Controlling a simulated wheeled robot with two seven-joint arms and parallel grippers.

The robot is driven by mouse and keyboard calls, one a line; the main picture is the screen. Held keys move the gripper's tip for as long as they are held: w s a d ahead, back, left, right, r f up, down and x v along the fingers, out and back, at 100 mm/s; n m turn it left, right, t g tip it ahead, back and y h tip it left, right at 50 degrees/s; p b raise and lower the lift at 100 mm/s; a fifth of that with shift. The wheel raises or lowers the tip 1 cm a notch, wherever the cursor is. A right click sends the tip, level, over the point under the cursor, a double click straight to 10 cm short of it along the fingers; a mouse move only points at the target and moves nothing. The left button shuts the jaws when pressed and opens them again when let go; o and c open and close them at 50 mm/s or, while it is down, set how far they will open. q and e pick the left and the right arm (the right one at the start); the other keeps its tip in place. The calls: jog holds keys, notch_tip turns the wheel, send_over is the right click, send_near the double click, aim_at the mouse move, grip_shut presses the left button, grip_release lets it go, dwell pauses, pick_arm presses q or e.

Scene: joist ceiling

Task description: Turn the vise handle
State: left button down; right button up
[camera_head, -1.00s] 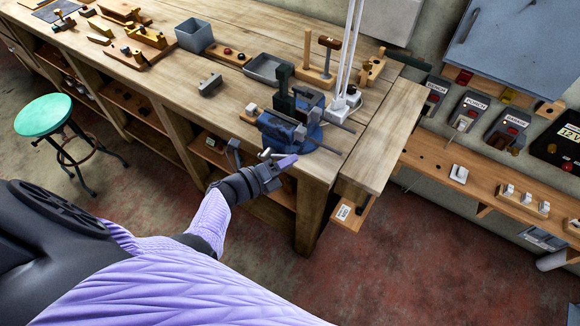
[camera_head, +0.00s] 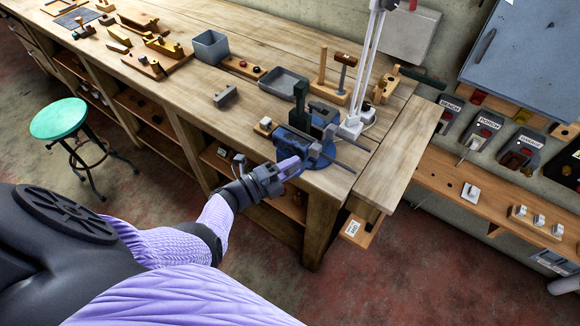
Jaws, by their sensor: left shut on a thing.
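The blue vise (camera_head: 308,146) is fixed at the front right corner of the wooden workbench (camera_head: 290,100). Two steel rods run out from it to the right. My left gripper (camera_head: 287,168) reaches in from the lower left and is shut at the front of the vise, on the vise handle. The fingers and the purple part of the gripper hide most of the handle, so its angle cannot be told. My right gripper is not in view.
A white lamp stand (camera_head: 352,124) rises just behind the vise. A grey tray (camera_head: 283,81), a grey bin (camera_head: 210,46) and wooden planes (camera_head: 163,46) lie along the bench. A green stool (camera_head: 60,117) stands on the floor at left.

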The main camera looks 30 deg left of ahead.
pick_arm(q)
jog(key=c, duration=0.7)
grip_release()
jog(key=shift+w, duration=0.1)
jog(key=shift+o, duration=1.3)
jog(key=shift+w, duration=0.15)
jog(key=shift+s+a, duration=0.1)
jog(key=shift+s, duration=0.3)
jog(key=p+v, duration=0.1)
jog(key=v, duration=0.8)
jog(key=shift+s+a, duration=0.1)
